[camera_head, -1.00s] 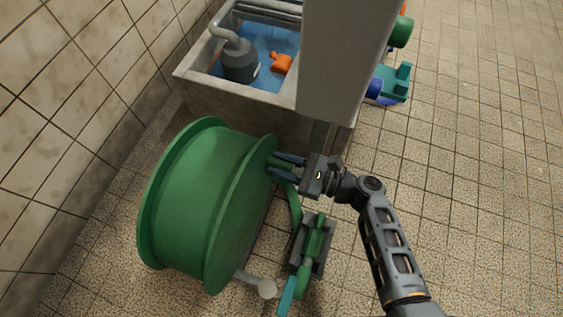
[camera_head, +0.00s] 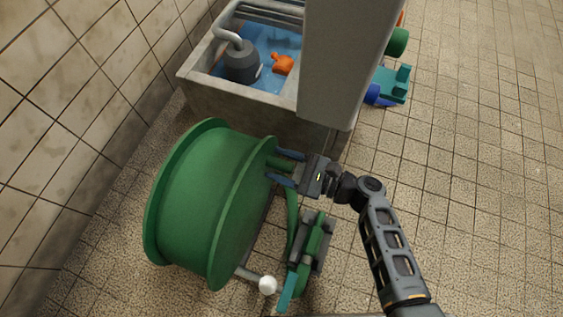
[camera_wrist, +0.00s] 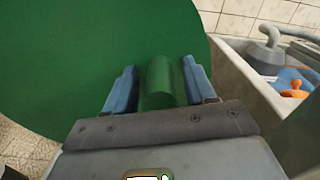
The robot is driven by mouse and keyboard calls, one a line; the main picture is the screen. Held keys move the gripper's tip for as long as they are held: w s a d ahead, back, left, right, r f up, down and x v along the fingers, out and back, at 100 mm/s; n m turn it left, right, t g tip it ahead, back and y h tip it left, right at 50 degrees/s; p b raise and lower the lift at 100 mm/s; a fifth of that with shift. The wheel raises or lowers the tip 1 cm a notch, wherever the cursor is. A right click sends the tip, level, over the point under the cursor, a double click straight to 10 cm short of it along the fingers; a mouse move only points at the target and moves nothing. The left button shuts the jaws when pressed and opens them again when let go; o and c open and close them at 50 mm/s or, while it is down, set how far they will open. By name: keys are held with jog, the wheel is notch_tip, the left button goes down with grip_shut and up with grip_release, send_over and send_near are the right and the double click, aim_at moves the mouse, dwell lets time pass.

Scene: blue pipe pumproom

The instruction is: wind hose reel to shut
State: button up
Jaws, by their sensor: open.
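The green hose reel (camera_head: 190,205) stands on the tiled floor at the left in the head view. Its round green side face (camera_wrist: 60,60) fills much of the wrist view. A short green peg (camera_wrist: 159,82) sticks out from that face towards my gripper. My gripper (camera_head: 284,168) is open, with one blue finger on each side of the peg. In the wrist view small gaps show between the peg and the fingers (camera_wrist: 160,90). A rod with a pale round knob (camera_head: 267,285) sits at the reel's lower right.
A stone basin (camera_head: 240,105) with blue water, a grey pump (camera_head: 240,65) and an orange object (camera_head: 283,65) stands behind the reel. A grey pillar (camera_head: 347,60) rises beside it. A green and grey fitting (camera_head: 312,245) is right of the reel. Floor at the right is clear.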

jog(key=p+v, duration=0.2)
jog(key=v, duration=0.5)
jog(key=shift+d, duration=0.4)
jog(key=shift+s, duration=0.1)
jog(key=a+m, duration=0.1)
jog(key=a, duration=0.1)
jog(key=w+a+m+b, duration=0.1)
jog(key=a+m, duration=0.1)
jog(key=w+a+m, duration=0.1)
jog(key=a, duration=0.2)
jog(key=shift+w+a+b, duration=0.1)
jog(key=shift+w+b, duration=0.15)
jog(key=shift+b, duration=0.1)
jog(key=shift+c, duration=0.3)
grip_shut()
dwell(0.4)
